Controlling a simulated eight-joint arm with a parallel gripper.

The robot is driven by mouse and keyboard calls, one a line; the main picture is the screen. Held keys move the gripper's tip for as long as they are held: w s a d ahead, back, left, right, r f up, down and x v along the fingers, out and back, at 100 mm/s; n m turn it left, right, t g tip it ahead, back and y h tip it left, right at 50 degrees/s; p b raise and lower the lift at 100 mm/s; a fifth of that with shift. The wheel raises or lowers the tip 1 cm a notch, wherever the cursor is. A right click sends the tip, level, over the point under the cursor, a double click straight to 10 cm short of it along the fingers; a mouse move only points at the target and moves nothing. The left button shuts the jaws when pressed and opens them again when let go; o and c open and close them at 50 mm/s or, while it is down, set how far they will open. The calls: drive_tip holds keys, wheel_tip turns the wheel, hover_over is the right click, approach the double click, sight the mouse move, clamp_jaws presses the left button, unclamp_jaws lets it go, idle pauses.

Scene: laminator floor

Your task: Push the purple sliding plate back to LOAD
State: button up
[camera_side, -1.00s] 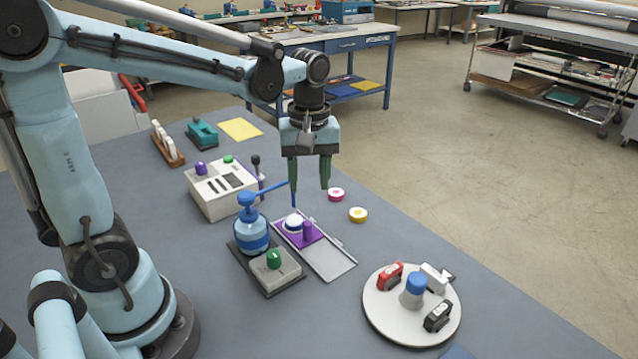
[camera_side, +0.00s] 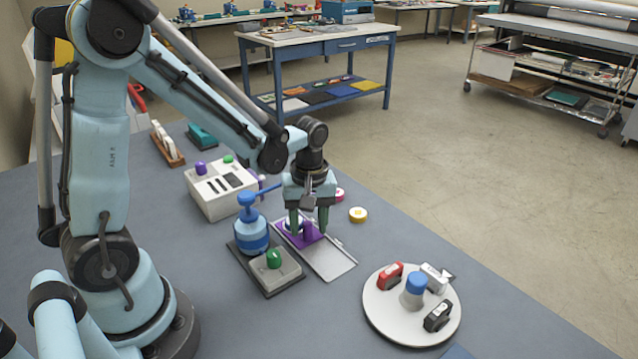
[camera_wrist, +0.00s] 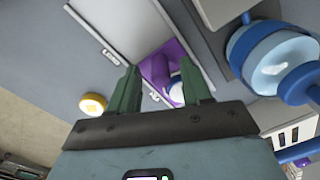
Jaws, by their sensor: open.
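The purple sliding plate (camera_side: 313,241) sits at the far left end of a flat grey track (camera_side: 332,262) in the side view. It carries an upright purple knob (camera_side: 308,229) and a white round piece, partly hidden by a finger. My gripper (camera_side: 309,232) is open and low over the plate, one finger on each side of the knob. In the wrist view, the purple knob (camera_wrist: 155,68) shows between the spread fingers (camera_wrist: 160,76), beside the white piece (camera_wrist: 177,92). Whether a finger touches the knob cannot be told.
A blue pump bottle (camera_side: 251,240) stands close left of the track, its nozzle reaching toward my gripper. A block with a green knob (camera_side: 275,270) is in front. A yellow-rimmed disc (camera_side: 358,214) lies to the right, a white turntable (camera_side: 400,329) farther forward. The track's near end is clear.

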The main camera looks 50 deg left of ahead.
drive_tip(key=shift+f, duration=0.6)
drive_tip(key=shift+c, duration=0.2)
clamp_jaws()
